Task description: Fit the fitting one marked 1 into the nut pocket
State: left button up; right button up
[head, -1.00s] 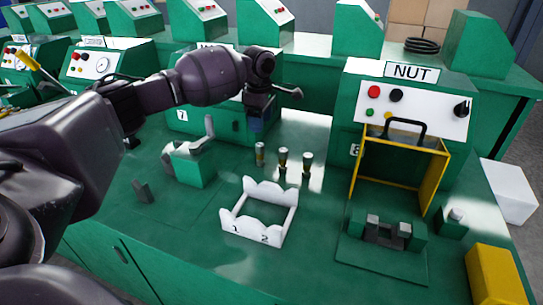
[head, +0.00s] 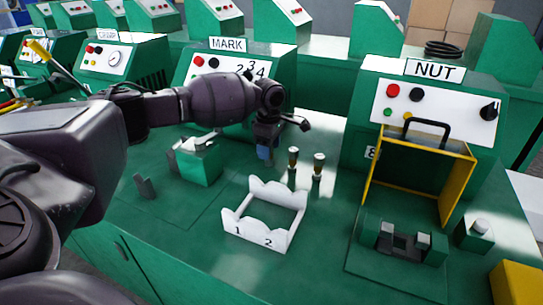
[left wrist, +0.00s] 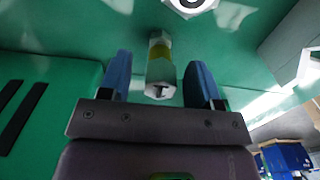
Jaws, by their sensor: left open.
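My left gripper (head: 265,152) is open over the table. In the left wrist view a fitting (left wrist: 161,65) with a brass-coloured band and a pale end stands between the two blue fingers (left wrist: 158,85), with a gap on each side. Its end carries a dark mark that I cannot read surely. The gripper hides this fitting in the head view. Two other upright fittings (head: 292,165) (head: 319,167) stand to its right. The nut machine (head: 435,100) at the right has a grey-jawed pocket block (head: 404,243) below a raised yellow-framed guard (head: 455,190). My right gripper is not in view.
A white cradle (head: 268,238) marked 1 and 2 stands in front of the fittings. A green block with a lever (head: 198,165) is left of the gripper, before the MARK machine (head: 240,65). A yellow box (head: 517,283) is at the lower right. Bare table lies between cradle and nut machine.

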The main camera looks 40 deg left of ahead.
pick_arm(q)
jog(key=shift+f, duration=0.8)
jog(key=shift+r, duration=0.2)
jog(key=c, duration=1.1)
